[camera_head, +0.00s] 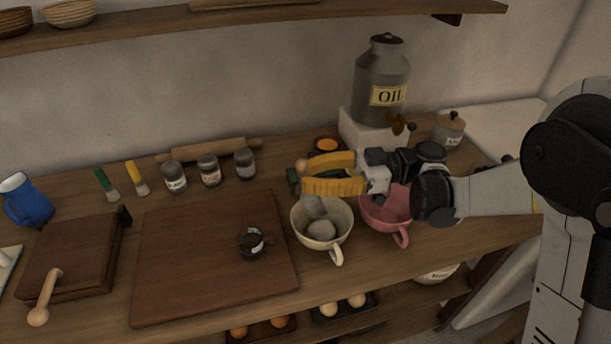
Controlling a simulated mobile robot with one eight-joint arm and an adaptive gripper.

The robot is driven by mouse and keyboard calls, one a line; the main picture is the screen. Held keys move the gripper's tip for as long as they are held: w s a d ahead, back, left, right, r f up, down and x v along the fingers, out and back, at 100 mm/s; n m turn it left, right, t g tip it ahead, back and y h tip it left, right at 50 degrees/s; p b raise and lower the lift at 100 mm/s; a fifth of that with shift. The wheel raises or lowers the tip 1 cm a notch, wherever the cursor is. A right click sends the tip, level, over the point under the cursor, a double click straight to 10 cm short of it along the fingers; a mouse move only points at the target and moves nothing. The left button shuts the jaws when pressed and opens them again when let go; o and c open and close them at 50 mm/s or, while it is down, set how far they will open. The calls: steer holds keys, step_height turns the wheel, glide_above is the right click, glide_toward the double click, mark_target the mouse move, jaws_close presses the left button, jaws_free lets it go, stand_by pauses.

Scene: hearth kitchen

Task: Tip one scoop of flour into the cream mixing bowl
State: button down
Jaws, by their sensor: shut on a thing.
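The cream mixing bowl (342,238) stands on the wooden counter, right of the large board, its handle toward the front. My gripper (306,176), with yellow fingers, reaches in from the right above the bowl's back rim. It is shut on the scoop (313,206); a round wooden end shows by the fingertips and a grey part hangs down into the bowl's opening. A pale grey rounded shape (321,230) shows inside the bowl; I cannot tell whether it is flour or part of the scoop.
A pink bowl (401,236) stands close right of the cream bowl, partly under my arm. A dark jar (252,243) sits on the large board (190,270). Several small jars and a rolling pin (222,149) line the back. The oil can (382,78) stands behind my gripper.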

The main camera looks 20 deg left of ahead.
mark_target(304, 160)
steer(key=shift+r, duration=0.1)
steer(key=r+h+p, duration=0.1)
steer(key=p, duration=0.2)
steer(key=shift+t, duration=0.3)
steer(key=t+h+p, duration=0.1)
steer(key=h+p, duration=0.1)
steer(key=p, duration=0.2)
steer(key=r+n+t+h+p, duration=0.1)
steer(key=h+p, duration=0.2)
steer(key=p, duration=0.1)
steer(key=shift+r+t, duration=0.2)
steer(key=shift+t, duration=0.1)
steer(key=t+h+p, duration=0.1)
steer(key=h+p, duration=0.1)
steer(key=p, duration=0.1)
steer(key=r+t+h+p, duration=0.1)
steer(key=h+p, duration=0.1)
steer(key=shift+s+a+n+p, duration=0.1)
steer(key=shift+n+p, duration=0.2)
steer(key=shift+p, duration=0.1)
steer(key=shift+f+t+h, duration=0.1)
steer(key=shift+t+h, duration=0.3)
steer(key=shift+t, duration=0.1)
steer(key=shift+f, duration=0.2)
